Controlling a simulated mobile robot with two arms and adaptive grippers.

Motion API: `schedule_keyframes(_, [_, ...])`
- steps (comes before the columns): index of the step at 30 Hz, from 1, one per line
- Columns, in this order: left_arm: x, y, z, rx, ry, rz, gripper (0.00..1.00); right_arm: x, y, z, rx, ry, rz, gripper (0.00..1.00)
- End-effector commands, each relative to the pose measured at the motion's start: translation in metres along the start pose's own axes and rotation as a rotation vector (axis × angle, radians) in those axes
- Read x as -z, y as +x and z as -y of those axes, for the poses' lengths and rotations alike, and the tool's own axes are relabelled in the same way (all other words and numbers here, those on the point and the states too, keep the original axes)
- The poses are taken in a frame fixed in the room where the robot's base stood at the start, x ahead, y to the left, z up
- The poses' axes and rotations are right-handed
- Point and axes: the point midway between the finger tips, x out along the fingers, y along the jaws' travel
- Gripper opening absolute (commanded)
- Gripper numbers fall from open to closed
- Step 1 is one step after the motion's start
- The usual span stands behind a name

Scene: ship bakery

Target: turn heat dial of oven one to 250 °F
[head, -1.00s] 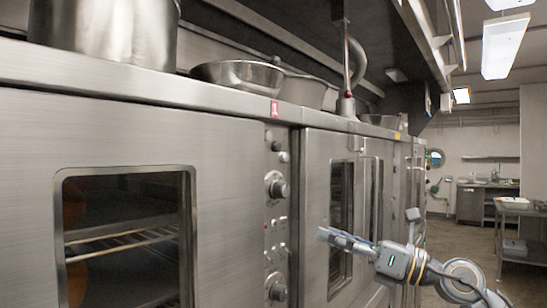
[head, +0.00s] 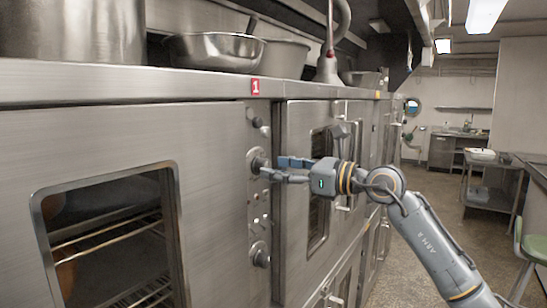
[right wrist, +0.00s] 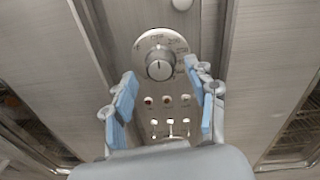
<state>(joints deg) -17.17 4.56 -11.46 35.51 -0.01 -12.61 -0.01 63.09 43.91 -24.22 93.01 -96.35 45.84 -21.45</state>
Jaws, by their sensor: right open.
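Oven one (head: 110,130) is a steel oven with a red label "1" (head: 255,86) above its control column. Its upper heat dial (head: 257,162) is a round knob on a marked plate. In the right wrist view the dial (right wrist: 159,66) sits beyond my fingertips, between their lines, its pointer upward. My right gripper (head: 280,168) is open, its blue-padded fingers pointing at the dial from the right. In the right wrist view the right gripper (right wrist: 164,92) is empty, and the fingers look apart from the knob. My left gripper is not in view.
A lower knob (head: 260,254) and small switches sit below the dial. A second oven (head: 310,120) stands right of the control column. Metal bowls (head: 213,55) and a pot (head: 72,30) rest on top.

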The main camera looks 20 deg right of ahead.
Motion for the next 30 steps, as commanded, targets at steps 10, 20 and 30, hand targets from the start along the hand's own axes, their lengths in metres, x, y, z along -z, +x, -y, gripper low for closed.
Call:
schedule_keyframes(10, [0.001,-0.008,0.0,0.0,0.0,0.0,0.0,0.0,0.019,0.0,0.001,-0.001,0.0,0.57])
schedule_keyframes(20, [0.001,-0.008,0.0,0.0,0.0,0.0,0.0,0.001,0.018,0.0,0.0,0.0,0.0,0.23])
schedule_keyframes(30, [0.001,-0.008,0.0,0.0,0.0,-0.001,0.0,0.001,0.018,0.0,0.001,0.015,0.0,0.03])
